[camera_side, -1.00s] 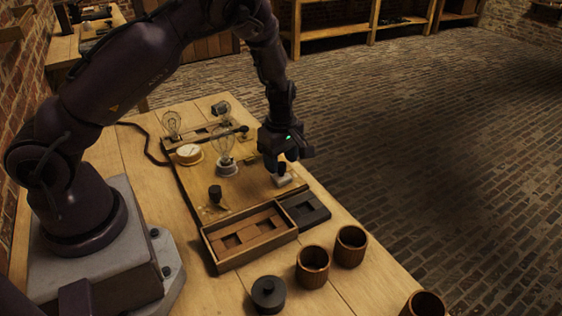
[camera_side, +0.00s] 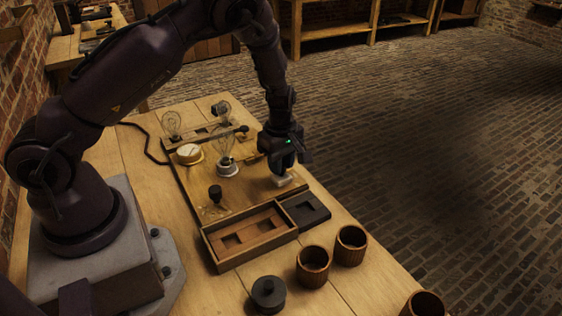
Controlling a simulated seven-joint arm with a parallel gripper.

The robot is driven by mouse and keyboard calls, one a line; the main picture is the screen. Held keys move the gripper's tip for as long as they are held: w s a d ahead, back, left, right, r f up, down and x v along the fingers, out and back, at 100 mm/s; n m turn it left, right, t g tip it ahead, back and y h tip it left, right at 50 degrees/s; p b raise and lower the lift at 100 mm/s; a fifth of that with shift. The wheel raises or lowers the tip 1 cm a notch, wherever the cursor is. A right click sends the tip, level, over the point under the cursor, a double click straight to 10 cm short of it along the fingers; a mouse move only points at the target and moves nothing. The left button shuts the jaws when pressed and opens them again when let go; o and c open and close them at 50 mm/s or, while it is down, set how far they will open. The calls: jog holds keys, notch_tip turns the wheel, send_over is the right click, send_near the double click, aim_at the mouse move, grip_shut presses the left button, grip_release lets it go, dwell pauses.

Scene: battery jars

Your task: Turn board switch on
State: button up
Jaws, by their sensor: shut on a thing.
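The wooden board (camera_side: 240,189) lies on the table with bulbs and fittings on it. A small pale block with a dark upper part, which looks like the board switch (camera_side: 283,181), sits near the board's right edge. My gripper (camera_side: 281,168) is down over it, pointing downward, and is shut on its upper part. The fingers hide most of that part, so the switch's position cannot be told. A clear bulb in a white socket (camera_side: 227,169) stands left of my gripper and shows no glow.
A white round dial (camera_side: 189,153) and a dark knob (camera_side: 216,194) are on the board. A wooden tray (camera_side: 248,254), a dark tray (camera_side: 321,211), several wooden cups (camera_side: 313,278) and a dark lidded jar (camera_side: 268,304) stand in front.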

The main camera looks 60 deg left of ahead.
jog(key=m, duration=1.1)
dwell(0.3)
jog(key=shift+m, duration=0.4)
jog(key=o, duration=0.9)
jog(key=shift+o, duration=0.2)
notch_tip(320, 180, up, 13)
